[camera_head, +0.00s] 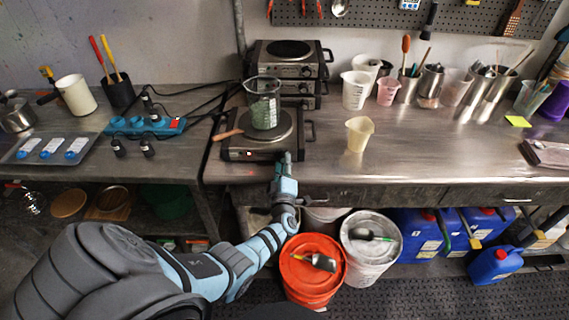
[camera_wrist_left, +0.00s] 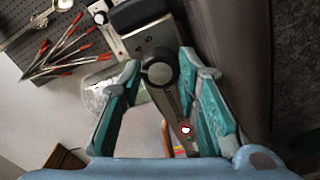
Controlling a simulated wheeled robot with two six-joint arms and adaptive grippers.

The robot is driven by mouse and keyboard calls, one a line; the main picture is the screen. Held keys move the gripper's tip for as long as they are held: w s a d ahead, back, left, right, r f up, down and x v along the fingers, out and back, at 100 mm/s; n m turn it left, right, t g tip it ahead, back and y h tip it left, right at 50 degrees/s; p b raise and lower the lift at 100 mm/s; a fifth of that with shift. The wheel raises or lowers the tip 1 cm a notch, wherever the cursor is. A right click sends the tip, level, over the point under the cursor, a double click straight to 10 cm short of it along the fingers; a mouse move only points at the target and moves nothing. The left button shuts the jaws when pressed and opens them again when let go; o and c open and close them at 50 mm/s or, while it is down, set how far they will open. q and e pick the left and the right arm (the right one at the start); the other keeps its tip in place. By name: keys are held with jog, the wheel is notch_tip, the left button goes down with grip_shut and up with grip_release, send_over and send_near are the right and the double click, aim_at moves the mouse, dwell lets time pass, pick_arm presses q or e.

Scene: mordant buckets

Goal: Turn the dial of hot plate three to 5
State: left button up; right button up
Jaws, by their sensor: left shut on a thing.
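A hot plate (camera_head: 238,155) stands at the front edge of the steel bench, with a beaker (camera_head: 264,108) of green contents on its round plate. My left gripper (camera_head: 287,160) is at the right part of its front panel. In the left wrist view the round dial (camera_wrist_left: 158,72) sits between the two teal fingers of my left gripper (camera_wrist_left: 160,62), which is shut on it. The dial's setting is not readable. A small red light (camera_wrist_left: 186,130) shows on the panel. No number marking this hot plate as three is readable. My right gripper is not in view.
More hot plates (camera_head: 287,70) are stacked behind. A wooden-handled tool (camera_head: 228,135) lies beside the beaker. A cream cup (camera_head: 359,134) stands to the right, with clear steel around it. Orange (camera_head: 300,275) and white (camera_head: 366,262) buckets stand below the bench edge.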

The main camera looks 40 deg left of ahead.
pick_arm(q)
jog(key=m+p, duration=0.1)
jog(key=m, duration=0.4)
jog(key=shift+m, duration=0.3)
jog(key=m, duration=0.5)
jog(key=shift+f, duration=0.1)
jog(key=shift+m, duration=0.4)
jog(key=o, duration=1.2)
jog(key=shift+c, duration=0.2)
jog(key=shift+s, duration=0.1)
jog(key=v, duration=1.2)
